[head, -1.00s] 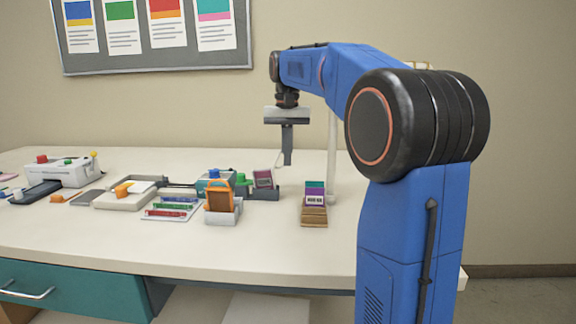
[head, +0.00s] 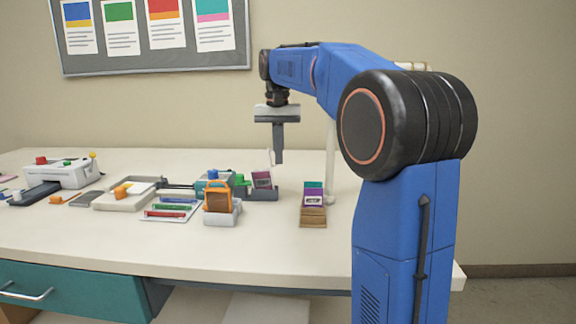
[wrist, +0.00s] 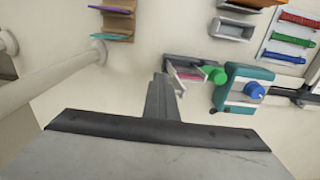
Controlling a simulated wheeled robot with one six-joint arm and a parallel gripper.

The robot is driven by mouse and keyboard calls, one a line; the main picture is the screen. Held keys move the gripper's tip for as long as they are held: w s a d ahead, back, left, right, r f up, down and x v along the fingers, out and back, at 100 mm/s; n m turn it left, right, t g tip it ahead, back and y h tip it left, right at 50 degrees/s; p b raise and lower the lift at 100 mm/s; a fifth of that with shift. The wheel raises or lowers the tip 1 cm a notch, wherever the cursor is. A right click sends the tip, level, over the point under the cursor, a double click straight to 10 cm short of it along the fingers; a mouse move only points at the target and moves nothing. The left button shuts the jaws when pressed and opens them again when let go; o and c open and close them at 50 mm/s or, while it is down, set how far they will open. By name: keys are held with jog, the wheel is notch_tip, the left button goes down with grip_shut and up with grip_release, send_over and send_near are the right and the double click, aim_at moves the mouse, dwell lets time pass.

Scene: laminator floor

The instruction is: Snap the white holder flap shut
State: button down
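My gripper (head: 279,159) hangs fingers down above the back of the table, and its two fingers look closed together in the wrist view (wrist: 160,82). A thin, pale piece, apparently the white holder (head: 271,158), sticks out to the left of the fingertips in the head view. It shows by the fingertips in the wrist view (wrist: 179,83) as narrow white edges. It looks pinched between the fingers and clear of the table. It is too small to tell how far its flap stands open.
A dark grey tray with a pinkish card (head: 262,181) stands below the fingertips, beside a green knob (head: 240,179) and a teal device (head: 213,178). A wooden rack (head: 313,217) and pale post (head: 331,165) stand right. The front table is clear.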

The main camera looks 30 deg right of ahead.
aim_at(268, 149)
jog(key=shift+w+a+f, duration=0.7)
jog(key=shift+a, duration=0.05)
jog(key=shift+w+a+f, duration=0.1)
jog(key=shift+w+a, duration=0.1)
jog(key=shift+a, duration=0.35)
jog(key=shift+a+r, duration=0.1)
jog(key=shift+r, duration=0.4)
jog(key=shift+s+r, duration=0.15)
jog(key=shift+r, duration=1.15)
jog(key=shift+s+d+r, duration=0.1)
jog(key=shift+d+r, duration=0.15)
jog(key=shift+r, duration=0.4)
jog(key=shift+s+d+r, duration=0.1)
jog(key=shift+d+r, duration=0.1)
jog(key=shift+r, duration=0.4)
jog(key=shift+s+d+r, duration=0.1)
jog(key=shift+d+r, duration=0.15)
jog(key=shift+r, duration=0.4)
jog(key=shift+s, duration=0.1)
